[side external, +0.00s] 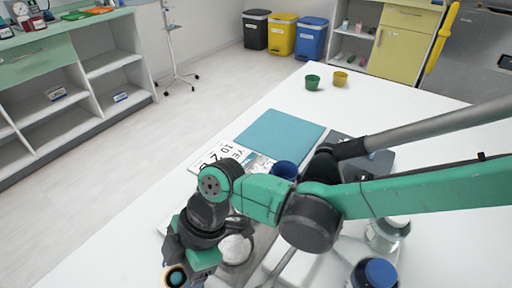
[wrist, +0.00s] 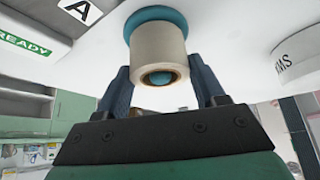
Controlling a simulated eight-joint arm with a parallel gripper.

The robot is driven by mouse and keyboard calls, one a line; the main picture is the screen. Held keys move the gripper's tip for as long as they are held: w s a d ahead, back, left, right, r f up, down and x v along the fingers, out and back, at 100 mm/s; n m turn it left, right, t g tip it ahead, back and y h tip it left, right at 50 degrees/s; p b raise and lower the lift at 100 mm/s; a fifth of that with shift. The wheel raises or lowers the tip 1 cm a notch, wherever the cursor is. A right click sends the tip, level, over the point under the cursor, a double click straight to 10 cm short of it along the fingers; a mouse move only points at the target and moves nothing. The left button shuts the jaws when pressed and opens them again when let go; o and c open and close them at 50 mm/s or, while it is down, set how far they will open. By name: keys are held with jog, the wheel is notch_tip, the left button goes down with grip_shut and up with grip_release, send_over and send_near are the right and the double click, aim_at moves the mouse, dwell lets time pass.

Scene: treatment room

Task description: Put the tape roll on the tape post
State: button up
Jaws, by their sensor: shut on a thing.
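The tape roll (wrist: 158,48) is cream with a brown core. My gripper (wrist: 163,75) is shut on it, one dark finger on each side. The tape post (wrist: 158,79) shows as a blue tip inside the core, with its teal round base (wrist: 154,14) at the roll's far end. The roll appears to be around the post; whether it touches the base is unclear. In the side external view the roll (side external: 174,269) is at the bottom left edge, with blue in its hole, below my gripper (side external: 190,258). My gripper hides part of it there.
On the white table (side external: 283,98) are a teal mat (side external: 280,133), a blue cup (side external: 285,169), green (side external: 312,82) and yellow (side external: 340,79) cups, and a blue-capped jar (side external: 378,273). A white labelled round container (wrist: 298,52) is right of my gripper in the wrist view.

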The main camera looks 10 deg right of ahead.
jog(key=shift+f, duration=0.2)
jog(key=o, duration=1)
jog(key=shift+v, duration=5.5)
